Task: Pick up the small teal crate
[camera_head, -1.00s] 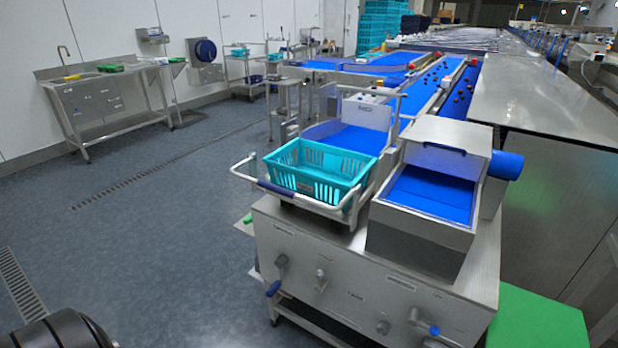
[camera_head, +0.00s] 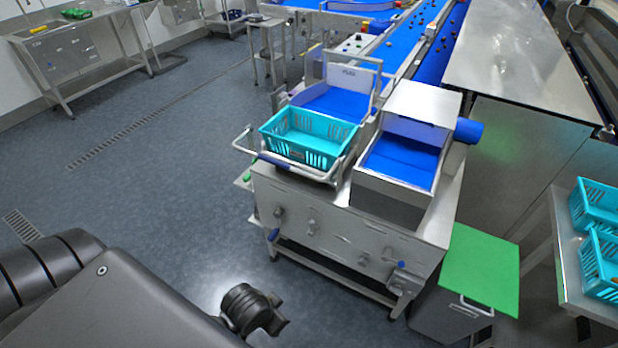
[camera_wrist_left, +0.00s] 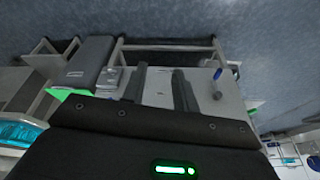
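A small teal crate (camera_head: 310,138) with slotted sides sits upright in a wire-handled holder on top of the steel machine, and looks empty. Two more teal crates, a rear one (camera_head: 596,205) and a front one (camera_head: 602,264), stand at the right edge. My left arm comes in from the lower left; its dark end (camera_head: 255,310) is over the floor, well apart from the crates. In the left wrist view, my left gripper's fingers (camera_wrist_left: 160,88) are spread with nothing between them. My right gripper is not in view.
The steel machine (camera_head: 345,215) has a blue-lined hopper (camera_head: 403,160) right of the crate. A grey bin with a green lid (camera_head: 480,265) stands at its right. The side table (camera_head: 566,262) carries the right-hand crates. The floor (camera_head: 160,190) to the left is clear.

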